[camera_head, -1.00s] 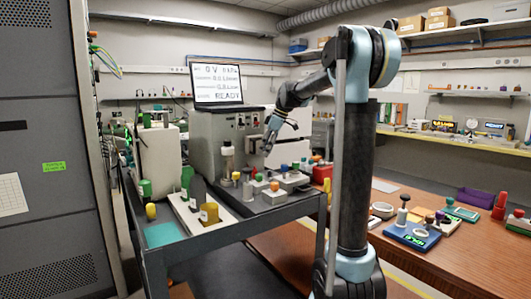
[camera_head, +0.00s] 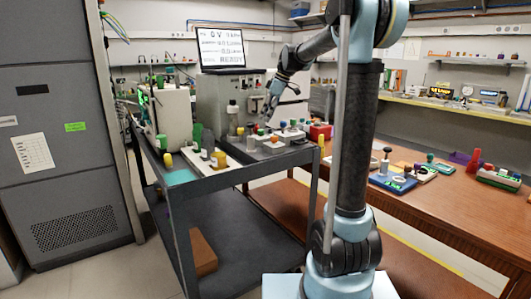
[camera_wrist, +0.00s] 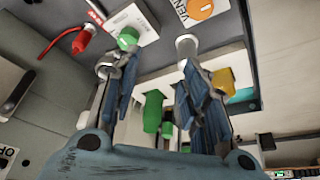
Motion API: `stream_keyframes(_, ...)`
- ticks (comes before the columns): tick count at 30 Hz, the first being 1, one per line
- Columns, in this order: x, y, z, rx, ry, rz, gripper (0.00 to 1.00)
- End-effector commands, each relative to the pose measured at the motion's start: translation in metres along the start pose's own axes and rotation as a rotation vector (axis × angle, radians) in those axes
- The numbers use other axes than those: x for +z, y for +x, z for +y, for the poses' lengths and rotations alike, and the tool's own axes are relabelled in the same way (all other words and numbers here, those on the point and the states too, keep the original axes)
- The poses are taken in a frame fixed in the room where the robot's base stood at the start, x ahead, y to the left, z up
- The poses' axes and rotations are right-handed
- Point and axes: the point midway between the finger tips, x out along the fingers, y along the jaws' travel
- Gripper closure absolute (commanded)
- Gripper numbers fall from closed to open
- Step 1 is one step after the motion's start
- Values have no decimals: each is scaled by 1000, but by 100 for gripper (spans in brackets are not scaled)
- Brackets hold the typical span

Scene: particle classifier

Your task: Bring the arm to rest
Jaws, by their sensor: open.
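My arm (camera_head: 352,140) stands upright in the right half of the head view, its forearm reaching left toward the cart. My gripper (camera_head: 268,106) hangs above the right part of the cart top, in front of the grey instrument (camera_head: 212,98). In the wrist view, my gripper (camera_wrist: 147,58) has its two fingers spread apart with nothing held between them. Beyond the fingers, a green knob (camera_wrist: 128,38) on a white plate, a green block (camera_wrist: 153,110) and a yellow piece (camera_wrist: 224,82) show.
The dark cart (camera_head: 225,172) carries several small coloured vials and blocks. A laptop (camera_head: 220,47) sits on the instrument. A wooden table (camera_head: 430,205) with several devices is on the right. A grey cabinet (camera_head: 60,180) stands at the left. Some floor is clear in front of it.

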Motion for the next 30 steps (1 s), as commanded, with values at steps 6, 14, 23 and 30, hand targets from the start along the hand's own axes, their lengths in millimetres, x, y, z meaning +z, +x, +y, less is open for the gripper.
stream_keyframes(6,10,1,-15,6,47,-13,59)
stream_keyframes(14,30,-3,-45,25,136,-34,59)
stream_keyframes(23,82,-4,-101,70,331,-75,59)
stream_keyframes(30,139,7,-162,128,546,-114,59)
